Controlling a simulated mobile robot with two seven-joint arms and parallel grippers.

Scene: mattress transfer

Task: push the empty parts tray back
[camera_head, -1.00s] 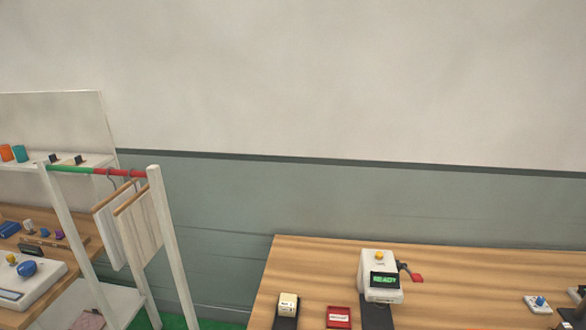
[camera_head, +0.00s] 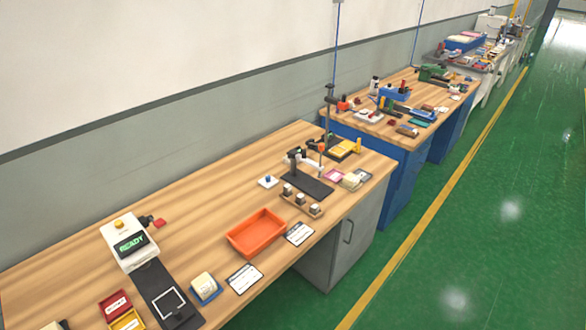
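An empty orange tray (camera_head: 257,233) lies on the wooden workbench (camera_head: 200,215), near the bench's front edge. Its inside shows bare. It sits between a small cream block on a blue base and a wooden holder with several pegs. Neither of my grippers shows in the head view.
A white device reading READY (camera_head: 130,242) stands at the left with a black plate (camera_head: 165,295) before it. White cards (camera_head: 244,278) lie beside the tray. A wooden peg holder (camera_head: 301,201) and a black stand (camera_head: 305,180) are to its right. Bare bench lies behind the tray.

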